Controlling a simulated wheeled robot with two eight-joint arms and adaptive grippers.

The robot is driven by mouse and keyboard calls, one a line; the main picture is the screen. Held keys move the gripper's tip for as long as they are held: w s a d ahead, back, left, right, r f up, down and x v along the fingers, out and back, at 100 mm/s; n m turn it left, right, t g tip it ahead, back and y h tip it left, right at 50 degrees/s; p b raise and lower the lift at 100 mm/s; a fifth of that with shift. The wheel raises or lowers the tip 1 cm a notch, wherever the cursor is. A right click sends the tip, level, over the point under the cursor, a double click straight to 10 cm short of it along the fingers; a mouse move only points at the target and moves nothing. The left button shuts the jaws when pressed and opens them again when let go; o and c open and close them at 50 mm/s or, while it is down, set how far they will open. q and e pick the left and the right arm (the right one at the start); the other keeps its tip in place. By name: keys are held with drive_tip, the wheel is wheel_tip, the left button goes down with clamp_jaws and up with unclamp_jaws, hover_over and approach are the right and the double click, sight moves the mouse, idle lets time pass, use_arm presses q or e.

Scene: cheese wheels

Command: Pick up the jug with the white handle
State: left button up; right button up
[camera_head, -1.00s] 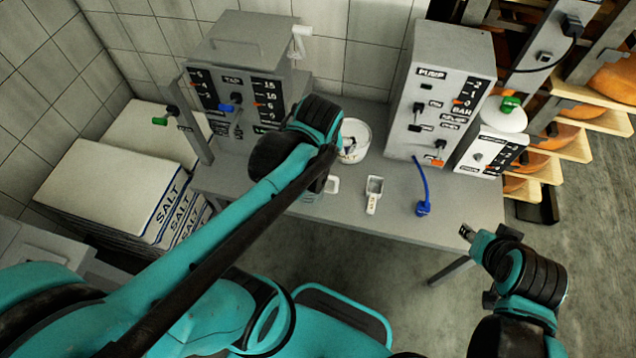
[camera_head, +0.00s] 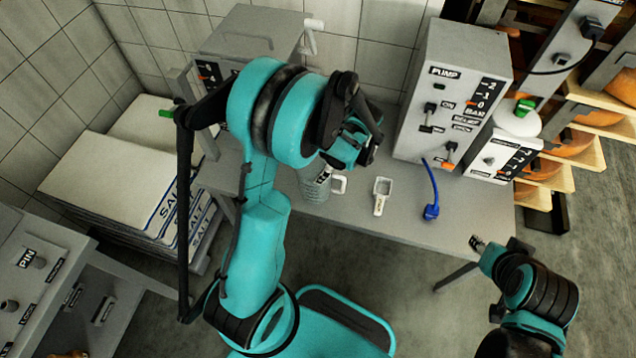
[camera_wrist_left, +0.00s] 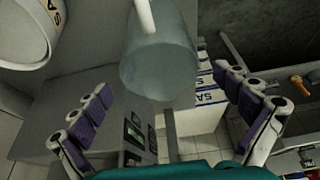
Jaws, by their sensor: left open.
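The jug is a translucent grey-blue vessel (camera_wrist_left: 158,68) with a white handle (camera_wrist_left: 145,16), in the upper middle of the left wrist view. In the head view the jug (camera_head: 314,186) stands on the grey table, partly hidden by my left arm, with a white loop (camera_head: 339,184) beside it that looks like its handle. My left gripper (camera_head: 350,146) is above the table near the jug. In the left wrist view its purple-padded fingers are spread, with the jug showing between and beyond them; no contact is visible. My right gripper (camera_head: 478,243) is off the table's front right; its jaws are too small to judge.
A white scoop-like item (camera_head: 382,193) lies right of the jug. A white salt bucket (camera_wrist_left: 24,32) is at the wrist view's upper left. The pump box (camera_head: 452,95) with a blue lead (camera_head: 432,208) stands right. Salt sacks (camera_head: 110,180) are stacked left.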

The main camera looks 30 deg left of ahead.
use_arm(q)
drive_tip(key=b+x, duration=0.1)
drive_tip(key=x, duration=0.3)
drive_tip(key=shift+a+f+b, duration=0.1)
drive_tip(key=shift+b, duration=0.25)
drive_tip(key=c, duration=1.3)
